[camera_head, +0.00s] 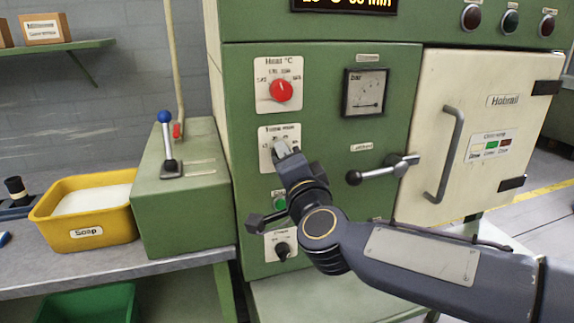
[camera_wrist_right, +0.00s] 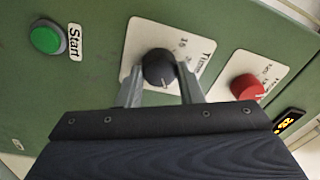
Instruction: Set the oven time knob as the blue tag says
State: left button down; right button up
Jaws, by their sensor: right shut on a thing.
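The time knob (camera_wrist_right: 158,68) is black with a pale pointer mark and sits on a white plate (camera_head: 268,134) below the heat plate. My right gripper (camera_head: 285,148) reaches it from the front. In the right wrist view the gripper (camera_wrist_right: 161,85) has one finger on each side of the knob, shut on it. In the head view the gripper hides the knob and part of its scale. The oven panel (camera_head: 240,215) is green. No blue tag can be made out in either view. My left gripper is not in view.
A red heat knob (camera_head: 281,91) is above, and a green start button (camera_wrist_right: 46,39) and a small black knob (camera_head: 282,250) are below. A black-knobbed lever (camera_head: 355,177) and the cream door's handle (camera_head: 447,155) are to the right. A yellow soap tub (camera_head: 60,228) stands left.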

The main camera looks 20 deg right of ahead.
jog(key=shift+m, duration=0.5)
jog(key=o, duration=1)
jog(key=s, duration=0.7)
jog(key=shift+s+f+p, duration=0.35)
